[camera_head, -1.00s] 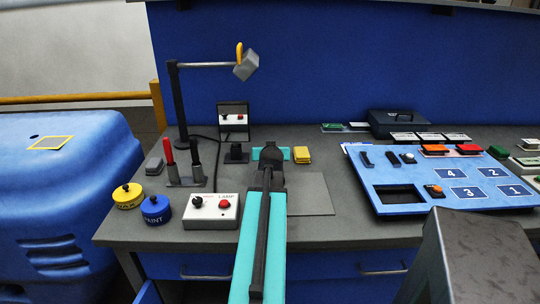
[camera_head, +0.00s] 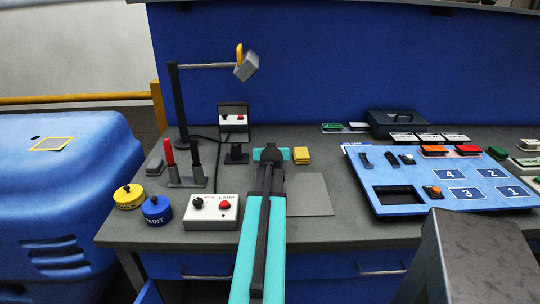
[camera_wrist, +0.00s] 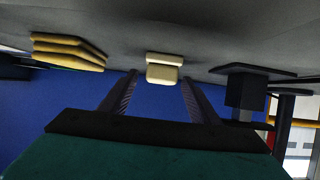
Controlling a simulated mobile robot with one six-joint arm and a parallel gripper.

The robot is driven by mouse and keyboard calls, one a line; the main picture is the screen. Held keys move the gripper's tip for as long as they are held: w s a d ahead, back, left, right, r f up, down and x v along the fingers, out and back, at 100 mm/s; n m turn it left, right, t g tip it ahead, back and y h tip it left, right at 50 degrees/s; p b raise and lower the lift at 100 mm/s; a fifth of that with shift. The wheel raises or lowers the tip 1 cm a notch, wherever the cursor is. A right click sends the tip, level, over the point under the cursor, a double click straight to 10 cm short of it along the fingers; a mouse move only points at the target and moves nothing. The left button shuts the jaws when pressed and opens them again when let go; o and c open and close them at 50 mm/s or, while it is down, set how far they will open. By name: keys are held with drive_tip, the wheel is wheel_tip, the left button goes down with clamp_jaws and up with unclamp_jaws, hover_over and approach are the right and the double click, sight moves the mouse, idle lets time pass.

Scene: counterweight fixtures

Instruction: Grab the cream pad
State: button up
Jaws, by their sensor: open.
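The cream pad (camera_wrist: 163,73) shows in the wrist view as a small pale block of two layers against the grey worktop. It appears between the two finger ends of my gripper (camera_wrist: 160,80), with a gap on each side. The fingers are apart and hold nothing; I cannot tell how far the pad lies beyond their tips. In the head view my gripper (camera_head: 270,155) is low over the back of the worktop, and its body hides the cream pad and the fingertips.
A yellow stack (camera_head: 302,155) stands close to the right of my gripper; it also shows in the wrist view (camera_wrist: 68,50). A black block on a base (camera_head: 236,153) stands close to the left. The lamp switch box (camera_head: 211,211) is nearer the front. A blue panel (camera_head: 440,178) lies right.

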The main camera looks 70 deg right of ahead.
drive_tip(key=shift+w+d+f, duration=0.2)
drive_tip(key=shift+d+f, duration=0.15)
drive_tip(key=shift+d, duration=0.2)
drive_tip(key=c, duration=1)
drive_tip(key=shift+r, duration=0.1)
drive_tip(key=shift+c, duration=0.2)
drive_tip(key=shift+r+b, duration=0.4)
drive_tip(key=shift+r, duration=1.3)
drive_tip(key=a, duration=0.3)
drive_tip(key=a+b, duration=0.1)
drive_tip(key=a, duration=0.3)
drive_tip(key=w+a+r, duration=0.1)
drive_tip(key=a, duration=0.3)
drive_tip(key=shift+d+f+b, duration=0.1)
drive_tip(key=shift+f+b, duration=0.05)
drive_tip(key=shift+b, duration=0.55)
drive_tip(key=shift+w+b, duration=0.1)
drive_tip(key=shift+b, duration=0.6)
